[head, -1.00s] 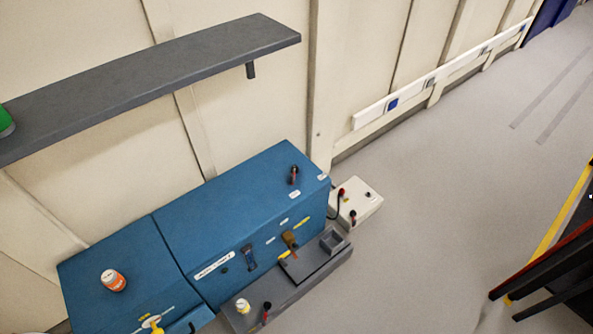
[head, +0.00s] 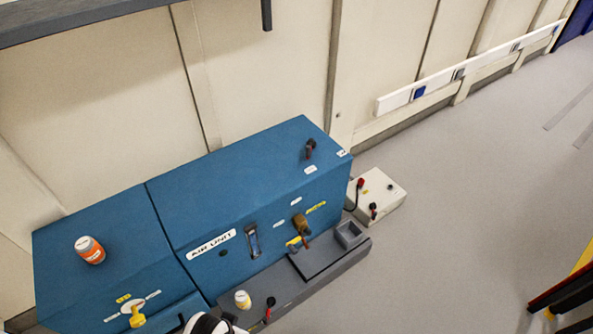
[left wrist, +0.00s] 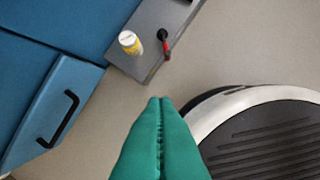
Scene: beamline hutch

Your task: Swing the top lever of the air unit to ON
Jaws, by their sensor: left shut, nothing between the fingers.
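The blue air unit (head: 240,190) stands against the wall in the head view, with an "AIR UNIT" label on its front. Its top lever (head: 310,148) is a small dark and reddish-brown handle on the top face near the right end. Two small white labels (head: 310,169) lie near it, too small to read. My left gripper (left wrist: 160,100) shows only in the left wrist view, as green fingers shut together and empty over the floor. It is apart from the lever, which is not in that view. My right gripper is in neither view.
A lower blue cabinet (head: 90,265) at left bears an orange-and-white bottle (head: 90,250) and a yellow knob (head: 137,317). A grey ledge (head: 290,292) along the front holds a small white-and-yellow bottle (head: 242,300). A white box (head: 385,200) stands at right.

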